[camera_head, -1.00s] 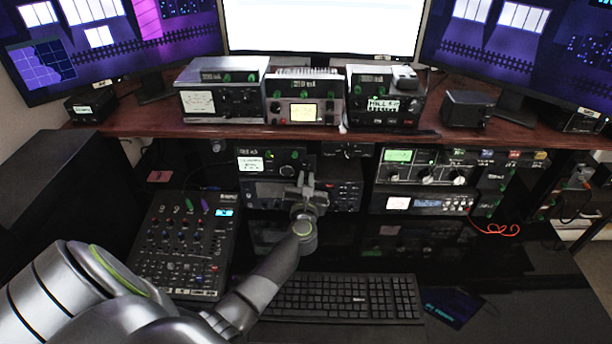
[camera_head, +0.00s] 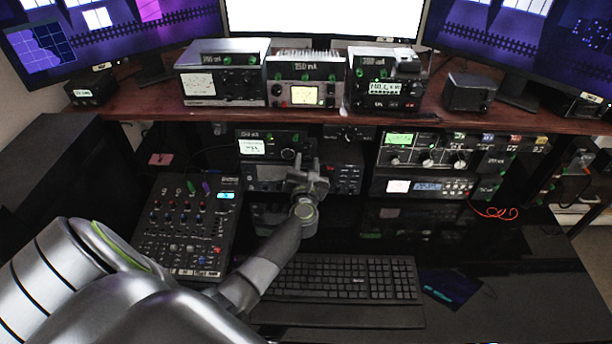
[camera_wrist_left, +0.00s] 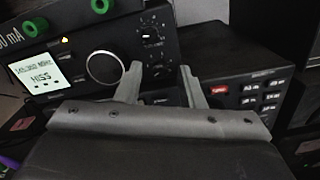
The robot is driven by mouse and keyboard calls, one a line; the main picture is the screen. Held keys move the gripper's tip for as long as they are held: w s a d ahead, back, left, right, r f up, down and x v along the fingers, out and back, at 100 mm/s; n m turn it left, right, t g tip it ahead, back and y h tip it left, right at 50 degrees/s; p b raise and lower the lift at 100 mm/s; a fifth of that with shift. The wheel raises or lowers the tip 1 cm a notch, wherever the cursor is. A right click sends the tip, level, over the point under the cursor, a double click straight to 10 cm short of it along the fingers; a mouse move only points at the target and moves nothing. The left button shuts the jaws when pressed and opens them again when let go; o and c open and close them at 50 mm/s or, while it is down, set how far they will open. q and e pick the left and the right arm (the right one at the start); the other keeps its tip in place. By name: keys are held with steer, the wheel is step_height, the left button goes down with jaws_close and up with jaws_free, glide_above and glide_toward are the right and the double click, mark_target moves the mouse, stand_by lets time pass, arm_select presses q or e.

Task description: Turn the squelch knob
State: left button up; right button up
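A black radio (camera_head: 272,133) sits in the upper row under the wooden shelf and fills the upper left of the left wrist view (camera_wrist_left: 75,55). Its lit screen (camera_wrist_left: 37,72) reads HISS. Right of the screen is a large round dial (camera_wrist_left: 103,67) with a pale rim. Further right on the panel is a small black knob (camera_wrist_left: 148,31); its label is too blurred to read, so I cannot tell which is squelch. My left gripper (camera_head: 309,174) is open and empty. In the wrist view its fingertips (camera_wrist_left: 160,72) are apart, just below the radio's right side. My right gripper is not in view.
A second radio with buttons (camera_wrist_left: 250,92) sits below and right. More equipment (camera_head: 440,150) stands to the right in the head view. A mixer (camera_head: 188,225) lies left of my arm and a keyboard (camera_head: 345,278) lies in front. The right desk top is mostly clear.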

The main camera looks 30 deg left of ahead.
arm_select(q)
steer(key=b+v, duration=0.2)
steer(key=v, duration=1.5)
steer(key=shift+b, duration=0.35)
steer(key=shift+d, duration=0.1)
stand_by(1.0)
